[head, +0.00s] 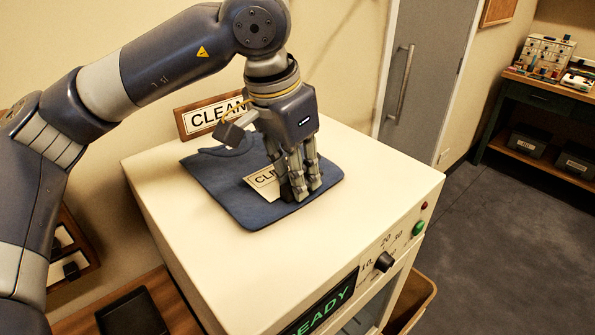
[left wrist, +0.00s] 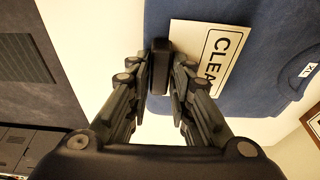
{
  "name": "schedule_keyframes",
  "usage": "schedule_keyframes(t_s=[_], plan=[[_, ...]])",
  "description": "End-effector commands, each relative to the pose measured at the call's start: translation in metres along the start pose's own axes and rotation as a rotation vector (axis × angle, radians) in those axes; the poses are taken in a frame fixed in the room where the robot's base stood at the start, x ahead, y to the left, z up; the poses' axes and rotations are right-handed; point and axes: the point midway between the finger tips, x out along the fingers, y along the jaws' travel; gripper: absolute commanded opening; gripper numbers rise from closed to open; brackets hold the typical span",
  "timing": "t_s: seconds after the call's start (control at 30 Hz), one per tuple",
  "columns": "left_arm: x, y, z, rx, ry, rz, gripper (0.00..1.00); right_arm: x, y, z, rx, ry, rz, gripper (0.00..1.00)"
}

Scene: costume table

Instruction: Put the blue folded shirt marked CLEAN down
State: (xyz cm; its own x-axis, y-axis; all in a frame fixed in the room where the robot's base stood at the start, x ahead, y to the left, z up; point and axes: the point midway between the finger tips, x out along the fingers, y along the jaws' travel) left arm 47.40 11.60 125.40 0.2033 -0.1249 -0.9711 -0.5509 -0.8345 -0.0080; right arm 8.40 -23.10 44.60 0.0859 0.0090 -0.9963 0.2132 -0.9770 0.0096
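The blue folded shirt (head: 222,180) lies flat, or nearly so, on the cream cabinet top (head: 365,185) in the head view. It bears a white CLEAN card (head: 259,182) and also fills the upper right of the left wrist view (left wrist: 268,60); its card (left wrist: 206,58) and an XL tag show there. My left gripper (head: 301,188) points down at the shirt's right edge. The fingers hide part of the card. My right gripper is not in view.
A wood-framed CLEAN sign (head: 212,114) stands behind the shirt. The cabinet front has a knob (head: 384,262), a green button (head: 418,227) and a READY display (head: 322,308). Bare cabinet top lies around the shirt. A workbench (head: 540,95) stands at the far right.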

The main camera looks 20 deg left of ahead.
Motion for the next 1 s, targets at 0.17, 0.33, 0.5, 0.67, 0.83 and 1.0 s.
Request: schedule_keyframes(t_s=[0.17, 0.33, 0.5, 0.67, 0.83, 1.0], plan=[[0.0, 0.0, 0.0, 0.0, -0.001, 0.0, 0.36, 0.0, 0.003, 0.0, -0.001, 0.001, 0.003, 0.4], [-0.001, 0.0, 0.0, 0.0, -0.001, 0.0, 0.36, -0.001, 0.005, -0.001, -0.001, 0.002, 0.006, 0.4], [-0.009, 0.0, -0.001, -0.001, 0.002, 0.0, 0.36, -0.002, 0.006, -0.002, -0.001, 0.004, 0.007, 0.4], [-0.038, 0.0, -0.002, 0.001, 0.005, -0.001, 0.36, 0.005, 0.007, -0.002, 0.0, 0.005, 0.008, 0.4], [-0.077, 0.001, -0.002, 0.0, 0.003, -0.001, 0.36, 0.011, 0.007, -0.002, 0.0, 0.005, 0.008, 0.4], [-0.108, 0.0, -0.002, 0.001, 0.0, -0.002, 0.36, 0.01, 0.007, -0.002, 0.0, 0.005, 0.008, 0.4]])
